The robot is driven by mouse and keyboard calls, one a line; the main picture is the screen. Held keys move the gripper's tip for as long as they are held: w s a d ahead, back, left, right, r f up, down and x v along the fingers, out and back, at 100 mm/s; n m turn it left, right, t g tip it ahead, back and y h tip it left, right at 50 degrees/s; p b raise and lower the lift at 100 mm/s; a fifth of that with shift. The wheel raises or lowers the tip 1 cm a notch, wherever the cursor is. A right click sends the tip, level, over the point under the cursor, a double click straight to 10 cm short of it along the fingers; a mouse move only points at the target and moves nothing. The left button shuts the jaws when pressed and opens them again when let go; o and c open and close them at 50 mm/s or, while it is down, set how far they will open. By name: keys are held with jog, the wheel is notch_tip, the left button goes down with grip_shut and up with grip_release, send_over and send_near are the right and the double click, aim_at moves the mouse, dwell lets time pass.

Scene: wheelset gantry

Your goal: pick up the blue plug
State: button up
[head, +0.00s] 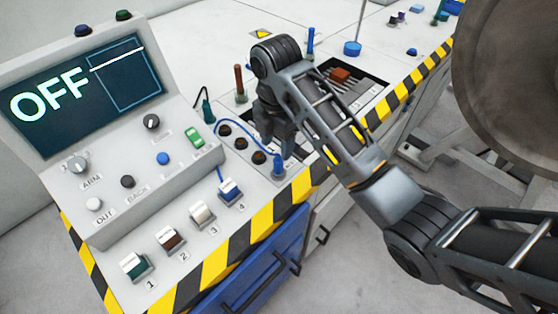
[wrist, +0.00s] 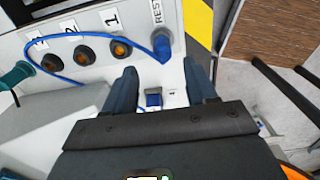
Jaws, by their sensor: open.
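The blue plug (wrist: 161,46) stands in the holder marked REST in the wrist view, with a blue cable (wrist: 75,80) looping from it to the left. In the head view the plug (head: 278,166) shows just below my gripper (head: 276,146), at the right end of the socket row. My gripper is open and empty; in the wrist view its two fingers (wrist: 163,84) point toward the panel. The plug lies beyond the fingertips, between their lines, and looks apart from them. The exact height gap cannot be told.
Several dark sockets with orange centres (wrist: 121,48) line up left of the plug. A blue switch (wrist: 153,100) shows between the fingers. A green plug (wrist: 15,75) is at the left. The console screen (head: 85,95) reads OFF. A striped edge (head: 270,215) borders the panel.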

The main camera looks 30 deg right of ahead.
aim_at(278, 163)
jog(key=f, duration=0.7)
jog(key=shift+s+d+f, duration=0.1)
jog(key=shift+s+f, duration=0.1)
jog(key=shift+f, duration=0.1)
grip_shut()
